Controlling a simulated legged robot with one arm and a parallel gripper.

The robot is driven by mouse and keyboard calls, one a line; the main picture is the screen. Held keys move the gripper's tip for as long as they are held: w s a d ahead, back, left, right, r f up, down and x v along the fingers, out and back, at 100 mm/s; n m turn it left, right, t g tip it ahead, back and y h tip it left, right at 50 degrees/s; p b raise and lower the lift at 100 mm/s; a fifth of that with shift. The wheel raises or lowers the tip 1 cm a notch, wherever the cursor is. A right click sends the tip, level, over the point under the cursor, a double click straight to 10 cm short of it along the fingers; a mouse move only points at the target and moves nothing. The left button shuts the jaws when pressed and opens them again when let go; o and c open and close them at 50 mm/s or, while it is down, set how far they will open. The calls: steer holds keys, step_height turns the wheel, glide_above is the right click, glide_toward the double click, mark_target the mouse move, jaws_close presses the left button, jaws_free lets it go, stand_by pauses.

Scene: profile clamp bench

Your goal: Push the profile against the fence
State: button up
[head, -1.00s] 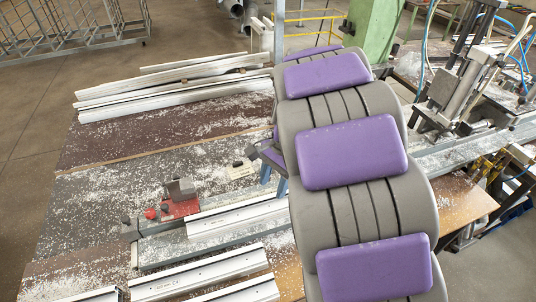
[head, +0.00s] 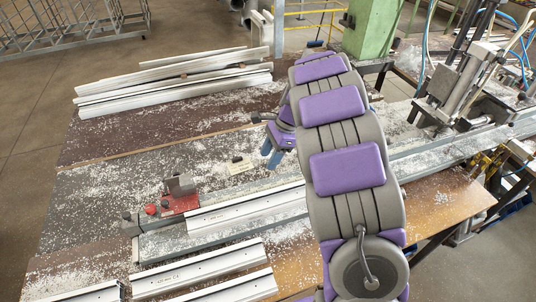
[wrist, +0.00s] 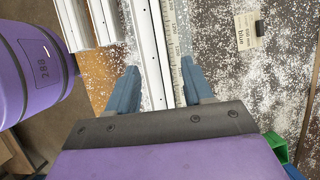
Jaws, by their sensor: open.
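A long white profile (head: 245,208) lies on the bench, its left end by the red clamp block (head: 178,203). A grey metal rail (head: 190,240) runs along its near side. My gripper (head: 272,157) is open and empty, pointing down on the far side of the profile in the head view. In the wrist view my gripper (wrist: 160,82) has its blue fingers apart, with the profile (wrist: 147,50) and a scale strip (wrist: 173,45) running between them. I cannot tell the finger height or any contact. My arm hides the profile's right part in the head view.
Loose white profiles lie at the near edge (head: 200,268) and in a stack (head: 175,82) at the back left. A clamp machine (head: 460,85) stands at the right. White chips cover the bench.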

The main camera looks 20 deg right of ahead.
step_height(320, 180, down, 4)
steer(key=r, duration=0.1)
steer(key=b, duration=0.2)
glide_toward(250, 195)
steer(key=shift+s+a+f, duration=0.15)
steer(key=shift+a+f, duration=0.6)
steer(key=shift+f, duration=0.2)
steer(key=f, duration=0.3)
steer(key=f+b, duration=0.1)
steer(key=f, duration=0.1)
steer(key=shift+a, duration=0.25)
steer(key=shift+a+f, duration=0.25)
steer(key=shift+a, duration=0.5)
steer(key=shift+d, duration=0.5)
steer(key=c, duration=0.6)
steer(key=shift+a, duration=0.15)
jaws_close()
steer(key=shift+a, duration=0.1)
steer(key=o, duration=0.6)
jaws_free()
